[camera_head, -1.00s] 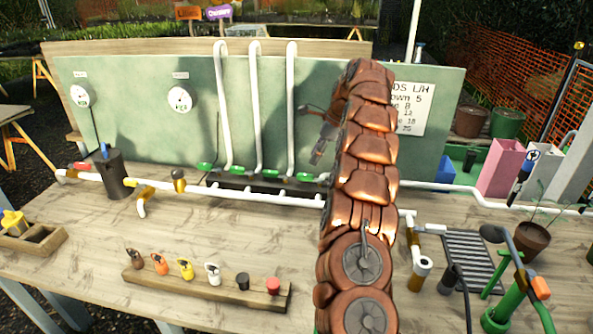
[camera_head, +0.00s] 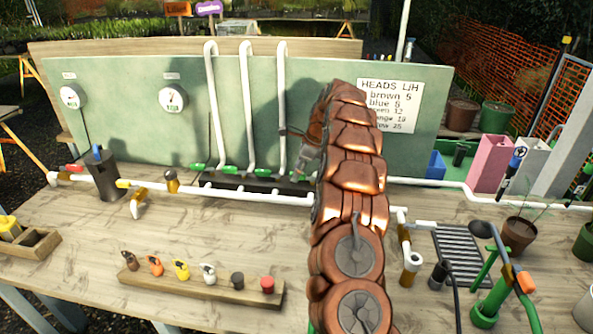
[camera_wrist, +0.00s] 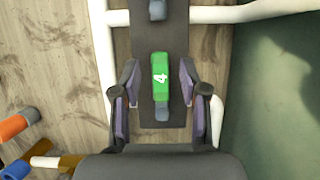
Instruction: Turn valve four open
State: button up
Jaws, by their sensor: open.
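Valve four's green handle (camera_wrist: 160,72), marked with a white 4, shows in the wrist view. It lies lengthwise along a dark base strip (camera_wrist: 147,116). My gripper (camera_wrist: 159,88) is open, with one finger on each side of the handle and a visible gap on both sides. In the head view my gripper (camera_head: 302,158) is small and partly hidden by my arm, just above the right end of the row of green valve handles (camera_head: 222,169). I cannot tell there which handle is number four.
White upright pipes (camera_head: 246,110) rise behind the valves against a green panel (camera_head: 130,130). A white pipe (camera_head: 250,197) runs in front.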

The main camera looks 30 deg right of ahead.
jog(key=shift+f, duration=0.1)
jog(key=shift+c, duration=0.3)
grip_shut()
